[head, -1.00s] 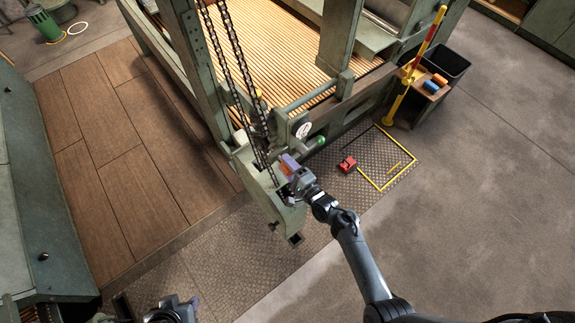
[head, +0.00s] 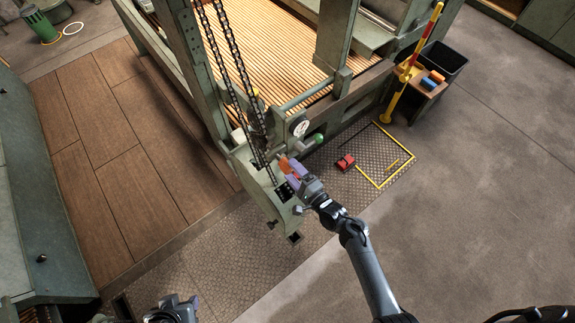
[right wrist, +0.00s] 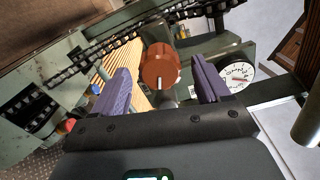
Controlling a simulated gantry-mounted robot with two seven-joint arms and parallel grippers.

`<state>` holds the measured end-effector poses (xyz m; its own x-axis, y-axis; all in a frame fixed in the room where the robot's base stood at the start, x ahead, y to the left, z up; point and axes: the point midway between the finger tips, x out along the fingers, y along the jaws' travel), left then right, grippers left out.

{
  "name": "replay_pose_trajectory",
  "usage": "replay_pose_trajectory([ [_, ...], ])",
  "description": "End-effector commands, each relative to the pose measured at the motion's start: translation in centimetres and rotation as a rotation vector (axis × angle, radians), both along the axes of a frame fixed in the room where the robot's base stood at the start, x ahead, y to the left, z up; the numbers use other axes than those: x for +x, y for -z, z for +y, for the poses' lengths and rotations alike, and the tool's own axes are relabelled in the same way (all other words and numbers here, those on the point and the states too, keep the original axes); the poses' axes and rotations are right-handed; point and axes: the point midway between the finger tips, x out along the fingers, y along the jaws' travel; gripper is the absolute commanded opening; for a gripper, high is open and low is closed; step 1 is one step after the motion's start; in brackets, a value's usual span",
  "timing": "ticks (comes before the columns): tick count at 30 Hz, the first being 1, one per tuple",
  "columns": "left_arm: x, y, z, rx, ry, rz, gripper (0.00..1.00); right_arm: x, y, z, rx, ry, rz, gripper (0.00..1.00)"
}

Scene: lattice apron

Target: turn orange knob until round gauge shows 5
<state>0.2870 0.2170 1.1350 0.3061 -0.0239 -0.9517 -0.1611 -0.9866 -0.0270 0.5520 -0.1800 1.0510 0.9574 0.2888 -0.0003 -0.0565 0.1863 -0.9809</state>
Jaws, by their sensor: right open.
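The orange knob (right wrist: 159,66) shows in the right wrist view between the two purple fingers, with a pale line on its face. It also shows in the head view as an orange patch (head: 284,164) at the gripper's tip. My right gripper (right wrist: 163,86) is open, one finger on each side of the knob with gaps; whether the knob is within finger reach is unclear. In the head view the right gripper (head: 292,168) is at the green machine. The round gauge (right wrist: 240,71) has a white dial with a reddish needle; its reading is too small to tell. My left gripper (head: 178,309) is at the bottom left, its jaws unclear.
Chains (head: 232,80) hang beside the knob. A green-ended lever (head: 318,138) is near the gauge. A red object (head: 345,162) lies on the floor plate by a yellow outline. A yellow post (head: 410,70) stands at upper right. The floor at right is clear.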

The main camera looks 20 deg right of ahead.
Motion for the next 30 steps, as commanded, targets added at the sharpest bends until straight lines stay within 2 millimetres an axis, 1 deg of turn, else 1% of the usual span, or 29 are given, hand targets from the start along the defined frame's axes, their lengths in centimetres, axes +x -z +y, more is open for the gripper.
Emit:
replay_pose_trajectory([
  [1,0.0,0.1,0.0,0.000,-0.001,0.000,0.39,-1.0,0.2,-0.3,-0.002,0.002,0.002,0.76],
  [6,0.0,0.4,0.0,0.000,0.000,0.000,0.39,-3.7,0.1,-1.1,0.000,0.002,0.001,0.76],
  [12,0.0,0.6,0.1,0.004,0.003,0.000,0.39,-5.7,0.0,-1.7,0.000,0.001,-0.001,0.76],
  [17,0.0,0.6,0.2,0.010,0.006,0.001,0.39,-6.4,0.0,-1.9,0.000,0.000,-0.001,0.76],
  [30,0.0,0.6,0.3,0.012,0.008,0.000,0.39,-6.5,0.0,-1.9,0.000,0.001,0.001,0.76],
])
